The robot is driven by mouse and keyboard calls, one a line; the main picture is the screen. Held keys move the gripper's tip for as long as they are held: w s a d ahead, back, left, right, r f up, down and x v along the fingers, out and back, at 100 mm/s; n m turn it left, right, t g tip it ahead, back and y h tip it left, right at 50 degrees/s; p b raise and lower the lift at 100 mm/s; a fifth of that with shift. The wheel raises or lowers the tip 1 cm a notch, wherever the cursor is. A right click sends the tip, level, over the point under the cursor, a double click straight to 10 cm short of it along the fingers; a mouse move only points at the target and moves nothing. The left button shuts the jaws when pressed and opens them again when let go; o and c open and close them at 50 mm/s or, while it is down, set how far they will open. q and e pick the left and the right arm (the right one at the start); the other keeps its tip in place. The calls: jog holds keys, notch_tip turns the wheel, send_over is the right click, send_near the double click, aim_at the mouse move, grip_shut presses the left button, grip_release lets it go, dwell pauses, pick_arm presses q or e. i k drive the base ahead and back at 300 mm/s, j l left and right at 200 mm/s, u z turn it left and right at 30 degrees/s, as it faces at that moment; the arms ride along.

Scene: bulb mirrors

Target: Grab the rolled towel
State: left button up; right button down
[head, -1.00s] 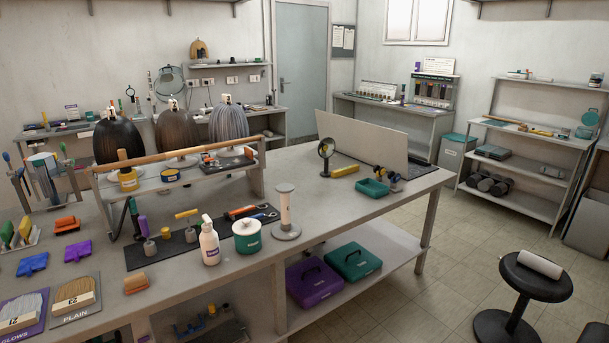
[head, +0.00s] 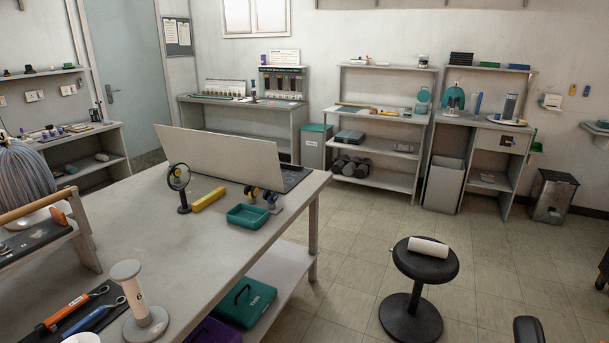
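The rolled towel (head: 428,247) is a white cylinder lying on its side on the round black seat of a stool (head: 425,268). The stool stands on the tiled floor to the right of the big workbench, with nothing else on its seat. Neither of my grippers shows in the head view.
The workbench (head: 165,240) fills the left, with a teal tray (head: 247,217), a yellow bar (head: 208,199) and a round mirror (head: 179,186) near its far end. A teal case (head: 246,302) sits on its lower shelf. Part of a dark seat (head: 529,329) shows at the bottom right. Floor around the stool is mostly clear.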

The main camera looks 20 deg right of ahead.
aim_at(421, 246)
jog(key=i+l+z, duration=0.15)
jog(key=i+z, duration=1.1)
jog(key=i, duration=1.3)
jog(key=i+z, duration=0.2)
jog(key=z, duration=0.2)
jog(key=i+j+z, duration=0.15)
jog(key=z, duration=0.25)
jog(key=i+j+z, duration=0.15)
jog(key=z, duration=0.25)
